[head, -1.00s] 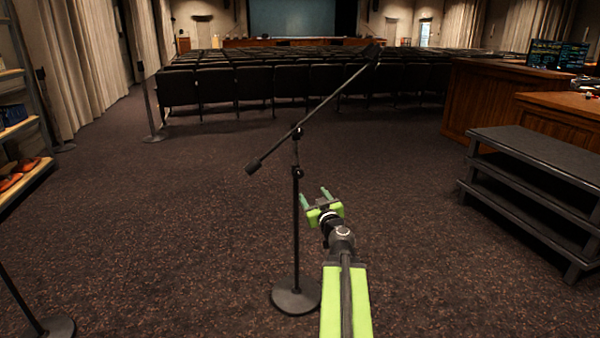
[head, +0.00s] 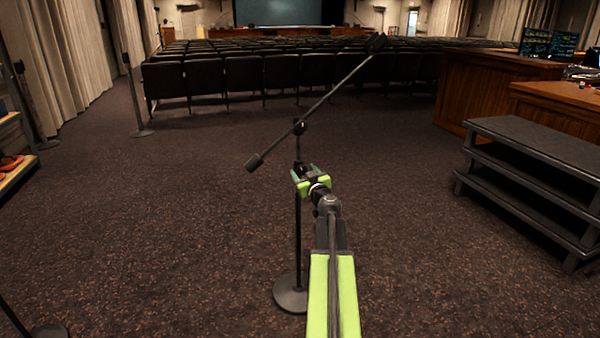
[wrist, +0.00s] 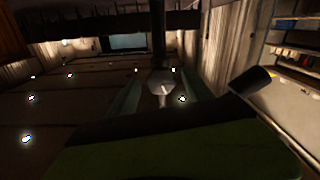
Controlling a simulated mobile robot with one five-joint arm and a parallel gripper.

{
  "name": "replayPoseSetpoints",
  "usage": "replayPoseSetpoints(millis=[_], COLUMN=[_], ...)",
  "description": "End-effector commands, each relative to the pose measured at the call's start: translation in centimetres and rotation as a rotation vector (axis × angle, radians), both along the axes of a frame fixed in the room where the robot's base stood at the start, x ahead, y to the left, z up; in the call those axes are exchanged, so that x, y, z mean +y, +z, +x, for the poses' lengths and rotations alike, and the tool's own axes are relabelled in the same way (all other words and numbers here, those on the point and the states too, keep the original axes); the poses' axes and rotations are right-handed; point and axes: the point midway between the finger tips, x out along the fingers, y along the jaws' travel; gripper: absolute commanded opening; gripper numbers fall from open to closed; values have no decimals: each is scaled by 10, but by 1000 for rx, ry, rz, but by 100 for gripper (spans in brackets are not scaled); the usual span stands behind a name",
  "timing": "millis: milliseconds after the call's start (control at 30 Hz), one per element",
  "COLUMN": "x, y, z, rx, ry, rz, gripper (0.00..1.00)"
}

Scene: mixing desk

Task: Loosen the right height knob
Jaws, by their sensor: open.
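A black microphone stand (head: 298,240) with a round base (head: 291,294) stands upright in front of me, its boom (head: 335,90) slanting up to the right. My gripper (head: 303,171) is at the clutch on the stand's pole, where it hides the height knob in the head view. In the wrist view, a pale grey faceted knob (wrist: 163,84) sits between my open fingers (wrist: 160,98), in front of the dark pole (wrist: 158,35). A gap shows on either side of it; I cannot tell whether a finger touches it.
The boom's counterweight (head: 254,163) hangs just left of and above my gripper. Dark stepped risers (head: 530,170) and a wooden desk (head: 490,95) stand on the right. Another stand's base (head: 50,331) is at lower left. The carpet around the stand is clear.

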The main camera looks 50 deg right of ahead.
Motion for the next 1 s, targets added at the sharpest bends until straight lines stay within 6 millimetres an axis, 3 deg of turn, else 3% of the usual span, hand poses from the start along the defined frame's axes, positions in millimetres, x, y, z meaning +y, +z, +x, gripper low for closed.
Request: replayPoseSetpoints(millis=[100, 533, 1000], x=[1, 2, 2], y=[0, 0, 0], z=[0, 1, 1], rx=[0, 0, 53], ry=[1, 2, 2], rz=[0, 0, -91], gripper=[58, 2, 0])
